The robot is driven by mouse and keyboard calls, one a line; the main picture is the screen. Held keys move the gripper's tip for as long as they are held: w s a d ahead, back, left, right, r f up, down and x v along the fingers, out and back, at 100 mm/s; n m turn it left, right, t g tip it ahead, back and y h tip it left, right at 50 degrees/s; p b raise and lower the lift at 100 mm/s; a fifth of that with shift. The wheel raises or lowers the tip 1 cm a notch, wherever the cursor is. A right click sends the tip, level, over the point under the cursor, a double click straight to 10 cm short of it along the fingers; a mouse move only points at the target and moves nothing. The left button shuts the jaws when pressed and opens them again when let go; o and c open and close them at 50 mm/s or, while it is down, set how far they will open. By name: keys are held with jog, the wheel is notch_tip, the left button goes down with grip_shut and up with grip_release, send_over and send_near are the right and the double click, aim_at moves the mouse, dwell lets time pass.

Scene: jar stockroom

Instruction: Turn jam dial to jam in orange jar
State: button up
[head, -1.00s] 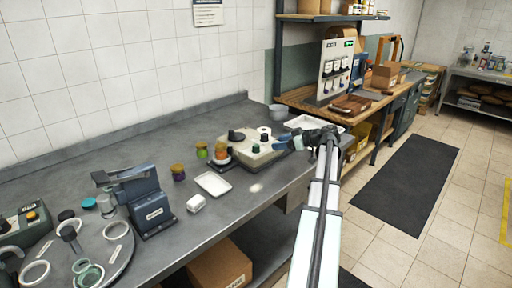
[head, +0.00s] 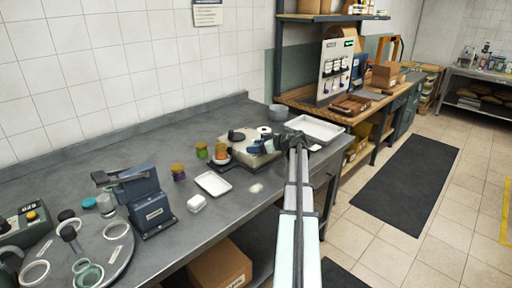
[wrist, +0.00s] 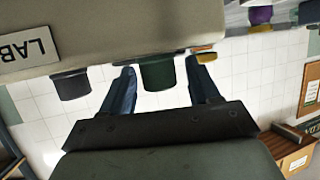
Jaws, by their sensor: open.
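The beige label machine (head: 243,157) stands on the grey bench, and its body with an upside-down label plate (wrist: 28,52) fills the top left of the wrist view. A dark green dial (wrist: 158,74) and a dark grey dial (wrist: 70,85) stick out from it; I cannot read which is the jam dial. My gripper (wrist: 161,70) is open, with one blue finger on each side of the green dial and gaps showing. In the head view my gripper (head: 256,147) covers the machine's right front. A small jar with orange (head: 221,151) stands at the machine's left end.
Two more jars (head: 178,171) (head: 201,151) stand left of the machine. A white tray (head: 213,183) and a small white block (head: 196,203) lie in front. A larger white tray (head: 315,128) lies behind my arm at right. A blue-grey device (head: 150,200) stands farther left.

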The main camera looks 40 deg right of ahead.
jog(key=c, duration=1)
jog(key=shift+o, duration=0.2)
jog(key=shift+a+m+h, duration=0.1)
jog(key=shift+m+h, duration=0.2)
jog(key=shift+h, duration=0.1)
jog(key=shift+a+m+h, duration=0.1)
jog(key=shift+m+h, duration=0.5)
jog(key=shift+h, duration=0.1)
jog(key=m+h, duration=0.2)
jog(key=h, duration=0.1)
jog(key=shift+m+t, duration=0.3)
jog(key=shift+w+m+g+h, duration=0.1)
jog(key=shift+m+g+h, duration=0.8)
jog(key=shift+m+h, duration=1.55)
jog(key=shift+d+m+g+h, duration=0.25)
jog(key=shift+m+g+h, duration=0.1)
jog(key=shift+h, duration=0.3)
